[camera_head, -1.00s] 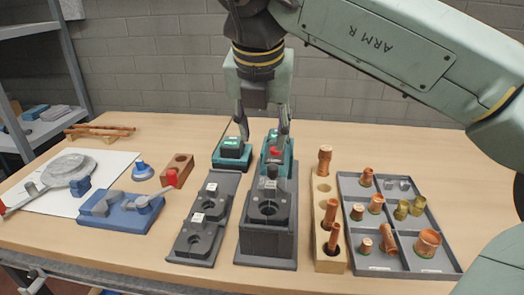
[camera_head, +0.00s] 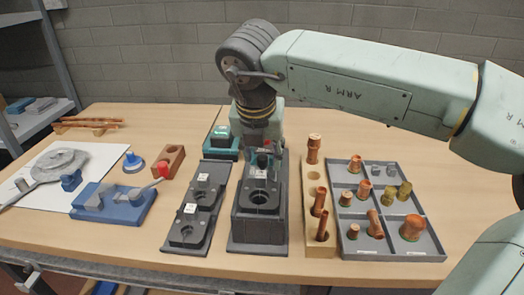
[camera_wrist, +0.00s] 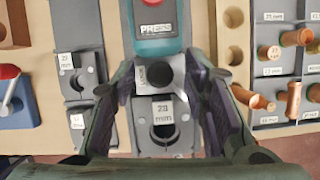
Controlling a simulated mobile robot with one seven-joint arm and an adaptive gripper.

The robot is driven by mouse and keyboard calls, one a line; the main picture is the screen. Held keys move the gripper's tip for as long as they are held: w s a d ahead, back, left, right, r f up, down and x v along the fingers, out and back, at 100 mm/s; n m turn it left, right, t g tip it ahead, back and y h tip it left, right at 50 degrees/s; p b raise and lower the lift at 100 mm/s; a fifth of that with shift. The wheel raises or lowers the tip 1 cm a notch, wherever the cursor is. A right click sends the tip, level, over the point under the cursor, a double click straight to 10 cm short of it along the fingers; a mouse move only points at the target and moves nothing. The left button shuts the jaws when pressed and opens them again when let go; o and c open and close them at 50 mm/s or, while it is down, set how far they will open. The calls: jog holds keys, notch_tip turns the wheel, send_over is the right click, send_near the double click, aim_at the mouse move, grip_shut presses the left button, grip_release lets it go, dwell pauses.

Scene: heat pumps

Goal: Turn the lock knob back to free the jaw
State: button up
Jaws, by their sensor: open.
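The dark lock knob (camera_wrist: 159,76) sits on the far part of a dark grey jaw block (camera_head: 261,227), behind the block's round opening. My gripper (camera_wrist: 159,84) is open, with one finger on each side of the knob. I cannot tell whether the fingers touch it. In the head view my gripper (camera_head: 264,153) is low over the back of the block and largely hides the knob.
A teal unit marked PRESS (camera_wrist: 158,44) stands just behind the knob; another teal unit (camera_head: 221,142) is to its left. A lower grey block (camera_head: 186,232) lies left. A wooden rack (camera_head: 321,250) with copper tubes and a grey tray (camera_head: 388,247) of fittings lie right.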

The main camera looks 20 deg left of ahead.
jog(key=shift+c, duration=0.3)
grip_shut()
jog(key=shift+b, duration=0.3)
jog(key=shift+f+n+y+b, duration=0.15)
jog(key=shift+n+y+b, duration=0.35)
jog(key=shift+n+b, duration=0.45)
jog(key=shift+d+n+g+y+b, duration=0.1)
jog(key=shift+n+g+y+b, duration=0.25)
jog(key=shift+n, duration=0.7)
jog(key=n, duration=0.2)
jog(key=shift+w+n+g+y, duration=0.1)
jog(key=shift+n+g+y, duration=0.15)
jog(key=shift+n+y, duration=0.1)
jog(key=shift+d+r+n+g+y, duration=0.15)
jog(key=shift+n+g+y, duration=0.35)
jog(key=shift+n, duration=1.15)
